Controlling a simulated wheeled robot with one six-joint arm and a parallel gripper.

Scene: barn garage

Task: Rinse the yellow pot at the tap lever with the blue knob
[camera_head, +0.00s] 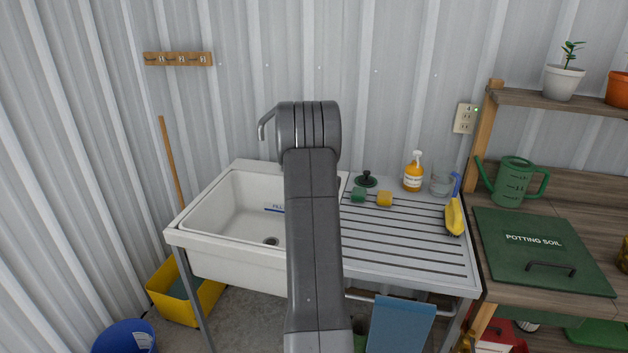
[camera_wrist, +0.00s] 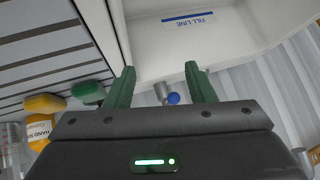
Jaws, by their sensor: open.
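The blue knob (camera_wrist: 173,98) shows in the wrist view, beside a short metal tap part (camera_wrist: 161,91). My gripper (camera_wrist: 159,69) is open and its two green fingers are well apart. The knob lies between them in the picture, and I cannot tell how near it is. In the head view my arm hides the gripper and knob. A curved metal spout (camera_head: 266,123) shows left of my arm above the white sink (camera_head: 205,251). I see no yellow pot; part of the sink is hidden by my arm. The wrist view shows the sink wall (camera_wrist: 145,45) with its fill line.
Right of the sink, a ribbed drainboard (camera_head: 390,259) holds a green and a yellow sponge (camera_head: 384,199), a soap bottle (camera_head: 413,176), a clear glass (camera_head: 441,184) and a yellow item (camera_head: 454,217). A yellow tub (camera_head: 206,295) stands on the floor. A corrugated wall (camera_head: 385,65) stands behind.

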